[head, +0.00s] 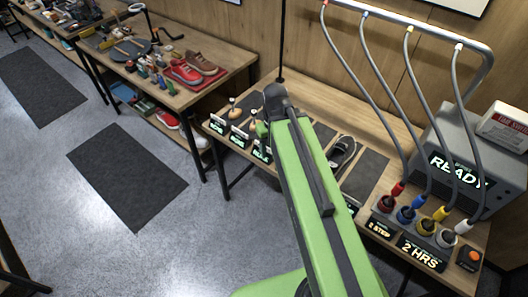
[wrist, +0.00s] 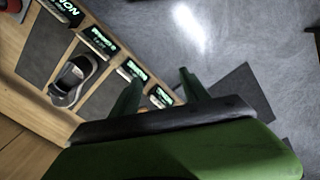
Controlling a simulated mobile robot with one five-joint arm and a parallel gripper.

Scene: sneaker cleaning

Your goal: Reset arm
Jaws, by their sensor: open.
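My green arm (head: 318,200) reaches out from the bottom of the head view over the wooden workbench. Its far end is above the bench's front left part, and the gripper there is mostly hidden by the arm. In the wrist view my gripper (wrist: 160,79) shows two green fingers spread apart with nothing between them. They point toward the bench's front edge and the grey floor.
A dark sneaker (head: 342,152) lies on the bench right of my arm, near several lit signs. A grey machine (head: 462,160) reading READY stands at the right, with hoses and colored nozzles. Another bench at the left bears red shoes (head: 184,71). Floor at left is open, with dark mats (head: 128,172).

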